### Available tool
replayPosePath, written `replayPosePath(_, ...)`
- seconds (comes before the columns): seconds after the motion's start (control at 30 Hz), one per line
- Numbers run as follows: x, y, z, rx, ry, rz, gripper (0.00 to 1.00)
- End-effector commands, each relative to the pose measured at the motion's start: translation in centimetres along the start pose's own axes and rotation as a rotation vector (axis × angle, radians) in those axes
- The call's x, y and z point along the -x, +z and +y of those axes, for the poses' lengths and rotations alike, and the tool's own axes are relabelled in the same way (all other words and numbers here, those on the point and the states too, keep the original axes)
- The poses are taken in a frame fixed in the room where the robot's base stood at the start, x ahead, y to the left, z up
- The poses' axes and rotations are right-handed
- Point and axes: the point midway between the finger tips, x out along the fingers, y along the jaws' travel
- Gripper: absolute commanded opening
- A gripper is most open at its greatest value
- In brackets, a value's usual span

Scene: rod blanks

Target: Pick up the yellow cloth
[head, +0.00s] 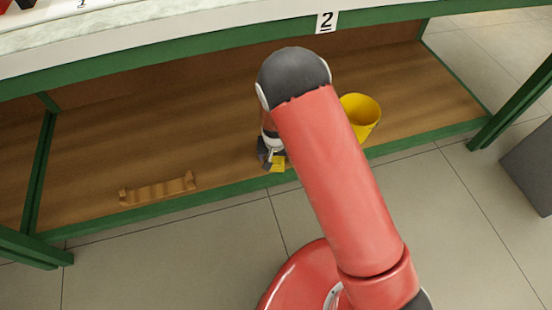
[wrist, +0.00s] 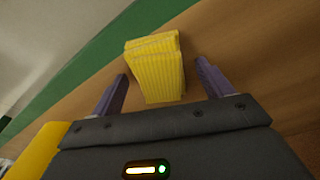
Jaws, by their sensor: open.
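The yellow cloth (wrist: 157,75) is a folded, ribbed bundle on the brown wooden shelf, near its green edge. In the wrist view it lies between and just beyond the two fingers of my gripper (wrist: 163,84), which is open. In the head view only a small part of the yellow cloth (head: 277,164) shows beside my gripper (head: 268,160); my arm and hand hide the rest. I cannot tell whether the fingers touch the cloth.
A yellow bucket (head: 361,112) stands on the shelf right of my arm and also shows at the lower left of the wrist view (wrist: 40,150). A wooden rack (head: 158,190) lies on the shelf at left. The green-edged upper shelf (head: 200,50) hangs above.

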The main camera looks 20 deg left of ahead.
Motion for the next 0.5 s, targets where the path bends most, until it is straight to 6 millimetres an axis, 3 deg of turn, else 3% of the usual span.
replayPosePath(0.03, 0.02, 0.00, 0.00, 0.000, 0.000, 0.000, 0.76)
replayPosePath(0.4, 0.05, -0.01, 0.01, -0.001, 0.000, 0.000, 0.30)
replayPosePath(0.5, 0.05, -0.01, 0.01, -0.001, 0.000, 0.000, 0.30)
